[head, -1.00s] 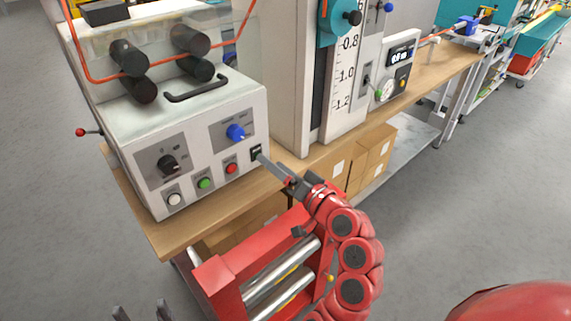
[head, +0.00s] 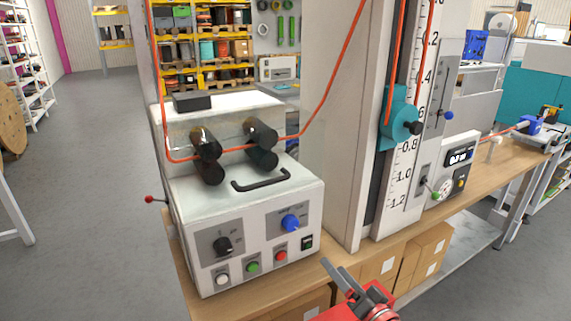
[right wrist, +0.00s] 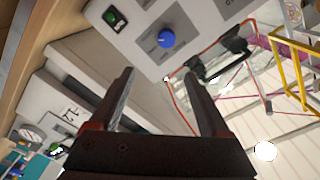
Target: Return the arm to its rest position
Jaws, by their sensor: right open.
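My right gripper (head: 336,272) is at the bottom of the head view, in front of the wooden bench and just below and right of the control box (head: 262,200). In the right wrist view its two fingers (right wrist: 160,80) are spread apart with nothing between them. The tips appear apart from the box's black switch (head: 307,242), which shows a green mark in the wrist view (right wrist: 115,18). The blue knob (head: 291,223) also shows beyond the fingers (right wrist: 166,38). Most of my right arm is below the head view. My left gripper is not in view.
The bench (head: 410,233) carries the box with black rollers and an orange cable, a tall scaled column (head: 405,165) and a gauge unit (head: 458,170). Cardboard boxes (head: 425,255) sit underneath. The floor at left (head: 90,200) is mostly clear.

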